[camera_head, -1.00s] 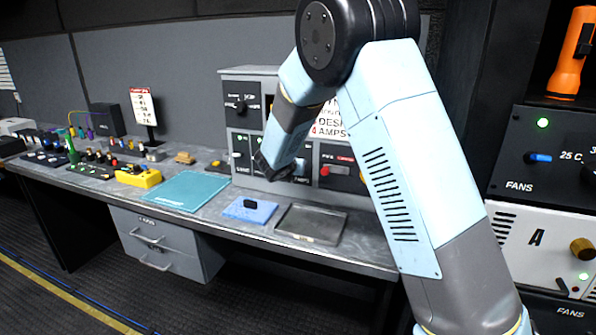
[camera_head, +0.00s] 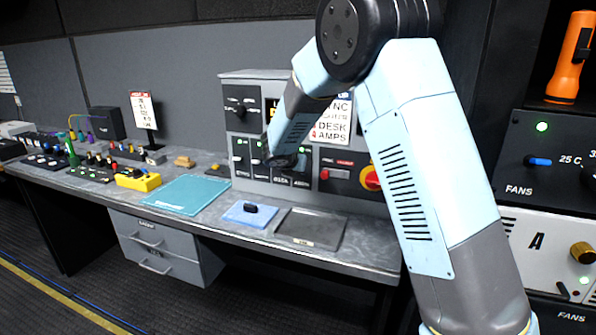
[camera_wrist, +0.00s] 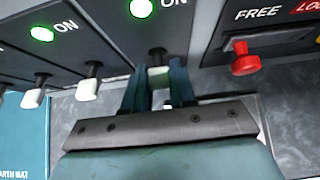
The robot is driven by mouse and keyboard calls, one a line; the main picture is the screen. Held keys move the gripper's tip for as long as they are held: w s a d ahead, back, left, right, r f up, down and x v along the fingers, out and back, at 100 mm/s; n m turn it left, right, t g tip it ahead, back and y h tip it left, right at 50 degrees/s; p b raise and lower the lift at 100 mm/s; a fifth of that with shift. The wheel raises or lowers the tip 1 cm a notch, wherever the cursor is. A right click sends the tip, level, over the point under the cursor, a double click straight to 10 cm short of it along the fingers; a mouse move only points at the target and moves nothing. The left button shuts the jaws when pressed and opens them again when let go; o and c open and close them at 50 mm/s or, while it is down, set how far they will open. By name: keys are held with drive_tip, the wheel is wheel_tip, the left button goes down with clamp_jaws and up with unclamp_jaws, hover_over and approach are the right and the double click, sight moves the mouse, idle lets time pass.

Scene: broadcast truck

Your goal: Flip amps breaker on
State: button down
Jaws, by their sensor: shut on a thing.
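The breaker panel (camera_head: 243,142) stands on the back of the desk, with a row of breaker levers low on its front. My gripper (camera_wrist: 160,82) is shut on the rightmost white-tipped lever (camera_wrist: 158,71) of that row in the wrist view. This lever seems to be the amps breaker, but its label is not readable there. A green light (camera_wrist: 141,8) beside the word ON is lit above it. Two neighbouring levers (camera_wrist: 89,88) (camera_wrist: 35,98) stand free to the left. In the head view my gripper (camera_head: 283,163) is at the panel and hides the lever.
A red lever (camera_wrist: 243,58) under FREE is close to my gripper's right. A sign (camera_head: 332,119) listing DESK and AMPS is partly behind my arm.

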drive_tip(key=c, duration=0.9)
unclamp_jaws()
drive_tip(key=v, duration=1.3)
drive_tip(key=shift+s+a+r, duration=0.1)
drive_tip(key=shift+s+r, duration=0.05)
drive_tip(key=shift+s, duration=0.05)
